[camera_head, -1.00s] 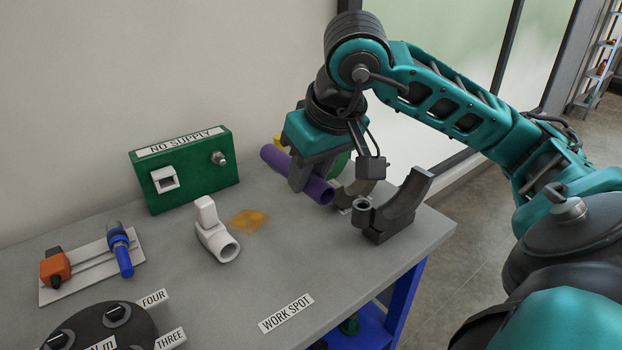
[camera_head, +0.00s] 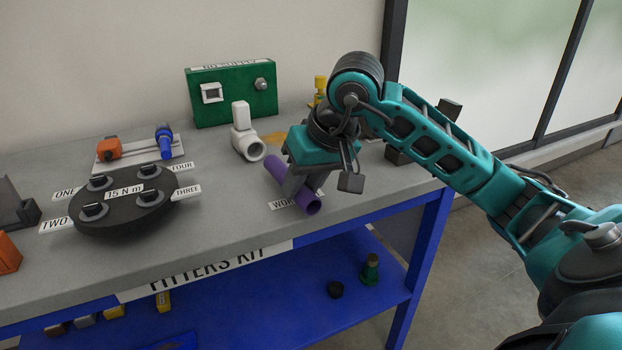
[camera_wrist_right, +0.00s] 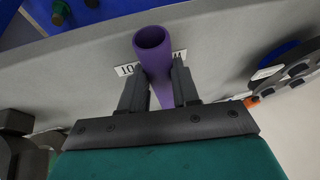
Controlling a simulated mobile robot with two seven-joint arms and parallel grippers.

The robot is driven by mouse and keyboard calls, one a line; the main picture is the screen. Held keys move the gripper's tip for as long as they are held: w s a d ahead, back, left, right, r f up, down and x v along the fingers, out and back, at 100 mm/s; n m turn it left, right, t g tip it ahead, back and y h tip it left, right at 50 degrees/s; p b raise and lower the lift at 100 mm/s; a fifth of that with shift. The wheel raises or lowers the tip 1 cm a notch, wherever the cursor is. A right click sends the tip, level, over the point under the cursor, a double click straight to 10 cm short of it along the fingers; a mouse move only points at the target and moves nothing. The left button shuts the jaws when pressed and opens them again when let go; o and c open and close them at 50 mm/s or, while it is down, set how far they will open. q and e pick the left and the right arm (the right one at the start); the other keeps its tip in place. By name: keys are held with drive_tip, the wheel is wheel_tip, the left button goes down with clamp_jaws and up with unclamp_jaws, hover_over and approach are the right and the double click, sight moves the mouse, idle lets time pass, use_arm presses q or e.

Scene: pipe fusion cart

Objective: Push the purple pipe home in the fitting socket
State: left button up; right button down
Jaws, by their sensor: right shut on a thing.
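The purple pipe (camera_head: 276,168) is held by my right gripper (camera_head: 295,185) above the bench's front right part, over the work spot label. In the right wrist view my right gripper (camera_wrist_right: 159,92) has one finger on each side of the purple pipe (camera_wrist_right: 154,62), and the pipe's open end faces the camera. The white fitting (camera_head: 246,143) stands on the bench left of the pipe and farther back, its round open socket facing front right. The pipe and the fitting are apart. My left gripper is not in view.
A green box (camera_head: 232,95) stands behind the fitting. A dark round plate (camera_head: 122,208) with several knobs lies at the left. An orange stain (camera_head: 276,138) is beside the fitting. The blue lower shelf (camera_head: 240,310) holds small items. My forearm hides the bench's back right.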

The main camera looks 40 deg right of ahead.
sight(285, 171)
drive_tip(key=shift+a+f, duration=0.1)
drive_tip(key=shift+f, duration=0.3)
drive_tip(key=shift+w, duration=0.1)
drive_tip(key=shift+w+r, duration=0.1)
drive_tip(key=shift+w, duration=0.25)
drive_tip(key=shift+w+d+p, duration=0.2)
drive_tip(key=shift+w+p, duration=0.2)
drive_tip(key=shift+w, duration=1.15)
drive_tip(key=shift+w+d, duration=0.1)
drive_tip(key=shift+w, duration=0.65)
